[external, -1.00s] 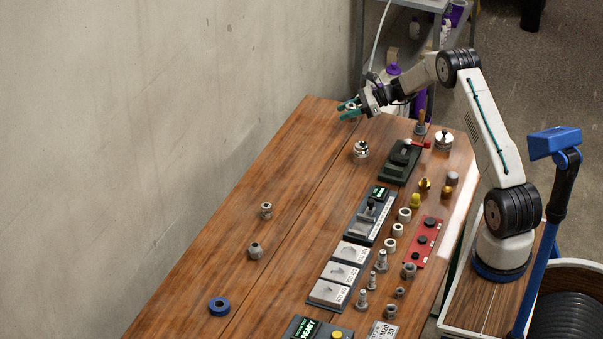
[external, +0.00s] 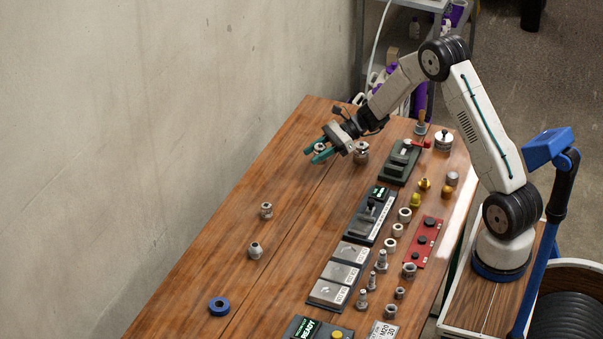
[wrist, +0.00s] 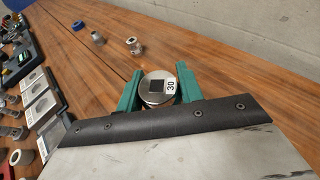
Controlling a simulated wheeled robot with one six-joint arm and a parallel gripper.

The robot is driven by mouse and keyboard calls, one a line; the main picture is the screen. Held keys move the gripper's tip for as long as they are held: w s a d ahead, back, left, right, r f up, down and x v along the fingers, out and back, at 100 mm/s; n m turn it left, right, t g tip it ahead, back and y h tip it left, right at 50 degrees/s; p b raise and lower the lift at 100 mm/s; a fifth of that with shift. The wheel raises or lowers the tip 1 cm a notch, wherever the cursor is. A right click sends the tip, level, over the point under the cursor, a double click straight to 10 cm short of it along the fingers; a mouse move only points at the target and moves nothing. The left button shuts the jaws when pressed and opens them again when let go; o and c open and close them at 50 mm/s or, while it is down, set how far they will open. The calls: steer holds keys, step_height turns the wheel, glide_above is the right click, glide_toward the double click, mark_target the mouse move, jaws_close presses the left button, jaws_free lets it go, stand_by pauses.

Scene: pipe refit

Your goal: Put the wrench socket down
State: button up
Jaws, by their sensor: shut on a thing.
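My gripper (external: 321,152) has green fingers and hangs over the far part of the wooden workbench (external: 285,190). It is shut on the wrench socket (wrist: 157,88), a round silver piece with a dark square hole and a white label reading 30. In the wrist view the socket sits between the two green fingers (wrist: 158,90). In the external view the socket (external: 320,147) is small between the fingertips. How far it is above the bench is hard to tell.
Two small metal fittings (external: 266,210) (external: 255,251) and a blue ring (external: 219,306) lie on the left side. Another silver piece (external: 361,155) stands just beside my gripper. Fixtures, including grey plates (external: 340,274) and a red plate (external: 424,242), line the right side.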

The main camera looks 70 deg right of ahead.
steer(key=shift+n+g+y, duration=0.4)
steer(key=shift+n+g, duration=0.2)
steer(key=s+a+f, duration=0.1)
steer(key=s+a, duration=0.1)
steer(key=a, duration=0.1)
steer(key=s+a, duration=0.2)
steer(key=s, duration=0.1)
steer(key=s+a+f, duration=0.1)
steer(key=s+a, duration=0.1)
steer(key=a, duration=0.1)
steer(key=shift+s+a+f, duration=0.15)
steer(key=shift+a+f, duration=0.15)
steer(key=shift+f, duration=0.05)
steer(key=shift+s+a+f, duration=0.15)
steer(key=shift+f, duration=0.05)
glide_above(283, 190)
steer(key=shift+s+a+f, duration=0.1)
steer(key=shift+a+f, duration=0.05)
steer(key=shift+f, duration=2.35)
steer(key=o, duration=1.1)
steer(key=shift+f, duration=0.15)
